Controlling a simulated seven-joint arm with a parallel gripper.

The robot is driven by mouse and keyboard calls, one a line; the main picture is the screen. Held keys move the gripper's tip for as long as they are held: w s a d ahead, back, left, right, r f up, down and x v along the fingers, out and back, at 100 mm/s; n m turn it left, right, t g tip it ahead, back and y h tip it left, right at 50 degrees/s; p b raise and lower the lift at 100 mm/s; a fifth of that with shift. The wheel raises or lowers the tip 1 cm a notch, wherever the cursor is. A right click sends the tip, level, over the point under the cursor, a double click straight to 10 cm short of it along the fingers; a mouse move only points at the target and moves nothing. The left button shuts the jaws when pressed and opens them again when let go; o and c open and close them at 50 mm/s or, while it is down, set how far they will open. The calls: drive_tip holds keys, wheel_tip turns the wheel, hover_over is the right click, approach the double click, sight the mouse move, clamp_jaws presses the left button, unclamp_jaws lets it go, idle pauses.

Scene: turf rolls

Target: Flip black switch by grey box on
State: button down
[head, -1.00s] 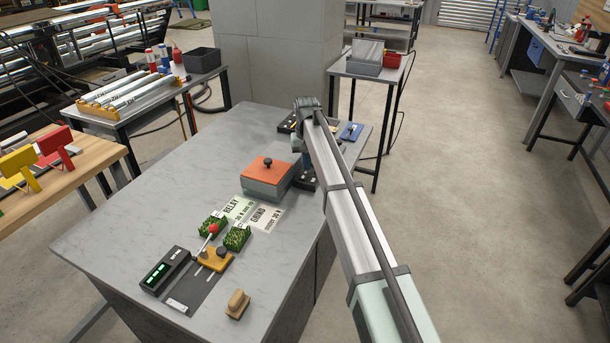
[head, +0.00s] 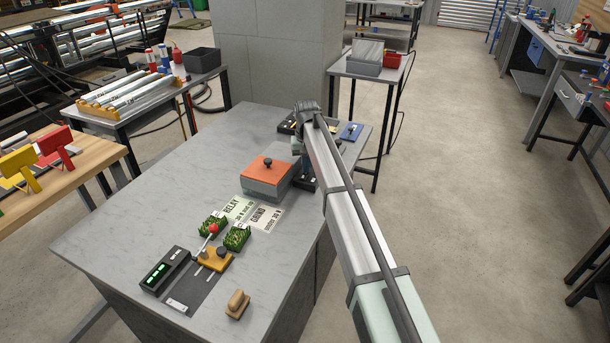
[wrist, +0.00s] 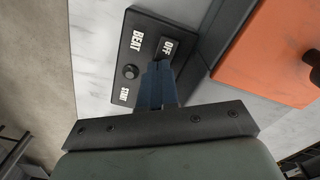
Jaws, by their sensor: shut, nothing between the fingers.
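The black switch panel (wrist: 129,42) lies on the grey table beside the grey box. It carries the words BEAT, OFF and START, and a round dark knob (wrist: 129,72). My gripper (wrist: 158,68) is shut and empty. Its blue fingers point down over the panel, with their tips at the lower edge of the OFF label (wrist: 168,47). The fingers hide part of the panel there, and I cannot tell whether they touch it. In the head view the panel (head: 309,185) shows only partly beside my arm. The grey box (head: 264,187) has an orange lid with a dark knob.
On the table are printed cards (head: 264,217), green turf pieces (head: 237,237), a black device with a green display (head: 165,268) and a wooden stamp (head: 237,304). A dark tray (head: 286,125) and a blue item (head: 351,131) lie at the far end. The table's left side is clear.

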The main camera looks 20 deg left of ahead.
drive_tip(key=shift+f, duration=0.2)
drive_tip(key=shift+r, duration=0.1)
drive_tip(key=shift+r, duration=3.4)
